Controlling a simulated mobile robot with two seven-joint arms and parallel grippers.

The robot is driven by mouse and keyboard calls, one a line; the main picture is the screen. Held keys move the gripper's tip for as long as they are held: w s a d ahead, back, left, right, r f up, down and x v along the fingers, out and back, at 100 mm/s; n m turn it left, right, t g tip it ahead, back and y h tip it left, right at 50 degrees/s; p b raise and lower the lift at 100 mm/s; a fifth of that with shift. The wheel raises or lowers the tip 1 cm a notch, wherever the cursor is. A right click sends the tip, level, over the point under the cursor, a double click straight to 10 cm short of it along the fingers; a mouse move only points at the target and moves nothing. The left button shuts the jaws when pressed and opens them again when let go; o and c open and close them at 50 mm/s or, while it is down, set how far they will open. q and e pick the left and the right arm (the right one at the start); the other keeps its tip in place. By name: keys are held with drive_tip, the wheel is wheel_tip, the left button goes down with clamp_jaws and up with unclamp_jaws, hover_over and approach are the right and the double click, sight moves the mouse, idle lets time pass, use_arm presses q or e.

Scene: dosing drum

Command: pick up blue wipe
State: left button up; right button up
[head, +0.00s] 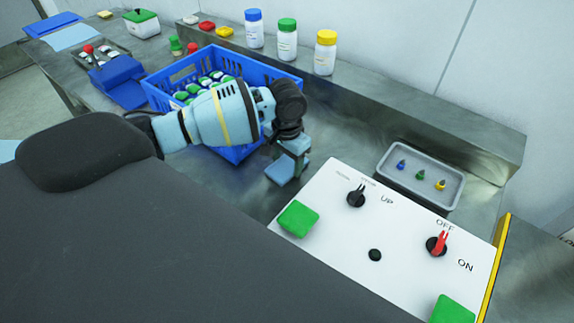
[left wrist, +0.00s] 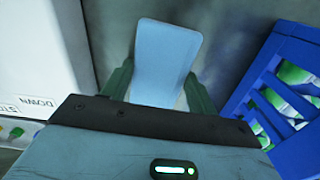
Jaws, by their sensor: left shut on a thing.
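The blue wipe (left wrist: 167,55) is a light blue, flat piece between the two green fingers of my left gripper (left wrist: 158,88) in the left wrist view. The gripper is shut on it. In the head view the left gripper (head: 290,160) points down between the blue crate and the white control panel, and the wipe (head: 281,171) shows at its fingertips, close to the metal surface. I cannot tell whether the wipe still touches the metal. My right gripper is not in view.
The blue crate (head: 283,68) with several green-capped bottles stands behind my left arm. The white control panel (head: 330,219) with knobs and green buttons is to the right. A grey tray (head: 455,193) holds small coloured pieces. Several capped jars stand on the back ledge (head: 400,98).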

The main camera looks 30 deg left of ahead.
sight(287, 165)
use_arm(q)
wheel_tip(287, 165, up, 10)
drive_tip(key=shift+p, duration=0.45)
drive_tip(key=o, duration=0.4)
drive_tip(key=shift+c, duration=0.2)
drive_tip(key=c, duration=0.3)
drive_tip(key=shift+n, duration=0.9)
drive_tip(key=s+d, duration=0.2)
drive_tip(key=s, duration=0.1)
drive_tip(key=s+d, duration=0.3)
drive_tip(key=s, duration=0.1)
drive_tip(key=s+d+r, duration=0.1)
drive_tip(key=s+d, duration=0.2)
drive_tip(key=shift+s+d, duration=0.2)
drive_tip(key=shift+s, duration=0.05)
drive_tip(key=shift+d+f, duration=0.1)
